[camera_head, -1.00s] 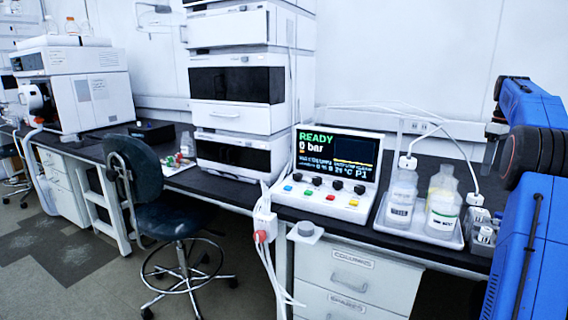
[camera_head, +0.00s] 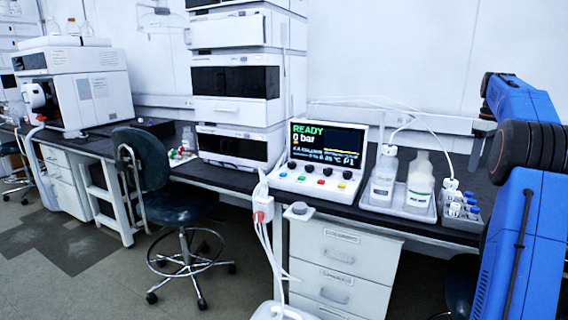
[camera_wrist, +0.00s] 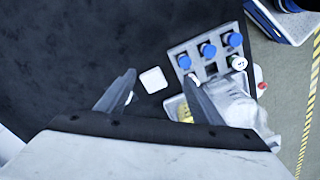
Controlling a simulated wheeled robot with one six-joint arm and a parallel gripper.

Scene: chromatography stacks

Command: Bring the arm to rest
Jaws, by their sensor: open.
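My gripper (camera_wrist: 160,76) shows in the wrist view with its two fingers apart and nothing between them. It is above the dark bench top (camera_wrist: 60,50), with a small white square piece (camera_wrist: 154,80) in view beyond the fingers. A grey vial rack (camera_wrist: 178,52) with blue-capped vials lies past the right finger. Clear bottles (camera_wrist: 236,104) are partly hidden behind that finger. In the head view my blue arm stands at the right edge, and its gripper is not visible there.
A white tray (camera_head: 399,212) with two bottles and the rack (camera_head: 462,222) stand on the bench near my arm. The control panel (camera_head: 322,160) reads READY. A dark stool (camera_head: 165,206) stands on the floor at the left. A white container (camera_head: 283,312) shows at the bottom edge.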

